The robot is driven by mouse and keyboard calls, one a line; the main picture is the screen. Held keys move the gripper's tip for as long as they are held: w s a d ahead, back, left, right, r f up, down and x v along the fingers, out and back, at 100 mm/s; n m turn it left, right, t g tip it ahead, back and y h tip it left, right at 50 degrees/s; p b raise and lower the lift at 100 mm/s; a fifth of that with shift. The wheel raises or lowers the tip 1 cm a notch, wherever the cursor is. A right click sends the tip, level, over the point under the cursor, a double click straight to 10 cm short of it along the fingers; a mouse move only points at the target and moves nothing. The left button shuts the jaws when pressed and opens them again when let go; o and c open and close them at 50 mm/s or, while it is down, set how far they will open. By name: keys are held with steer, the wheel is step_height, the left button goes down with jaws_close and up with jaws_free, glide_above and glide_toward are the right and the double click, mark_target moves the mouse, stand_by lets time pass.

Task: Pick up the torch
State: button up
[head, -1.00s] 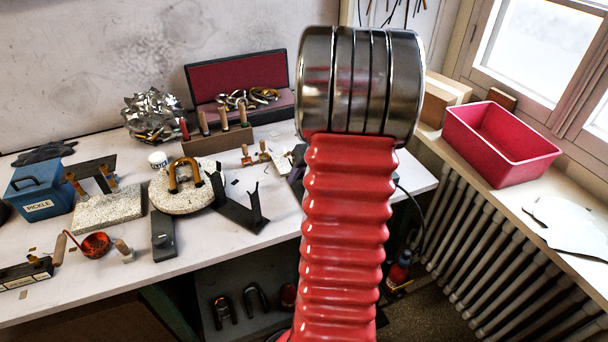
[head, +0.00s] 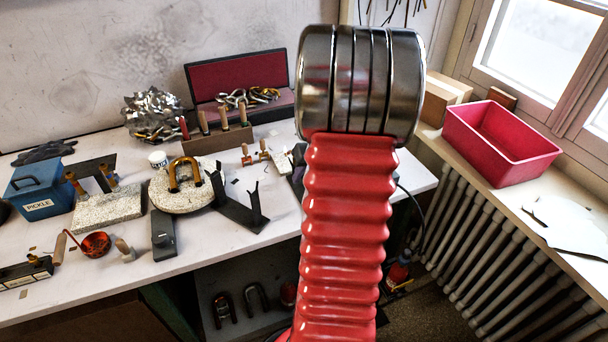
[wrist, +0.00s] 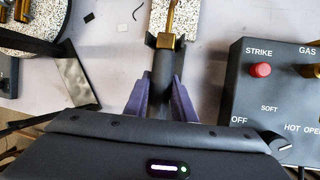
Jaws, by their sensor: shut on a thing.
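The torch (wrist: 162,72) shows in the wrist view as a dark handle with a brass fitting and a thin brass neck pointing away from me. My gripper (wrist: 160,88) has its purple fingers on both sides of the dark handle and is shut on it. The torch's brass end lies over a pale speckled slab on the bench. I cannot tell whether the torch is lifted clear of its support. In the head view, my arm hides the gripper and the torch.
A dark control box (wrist: 270,85) with a red STRIKE button stands close to the right of my gripper. A dark V-stand (head: 237,207) and round speckled block (head: 182,197) are to the left. A red bin (head: 500,143) sits on the windowsill.

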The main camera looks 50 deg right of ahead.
step_height(320, 180, up, 10)
steer(key=shift+r, duration=0.25)
stand_by(0.3)
stand_by(0.4)
stand_by(0.4)
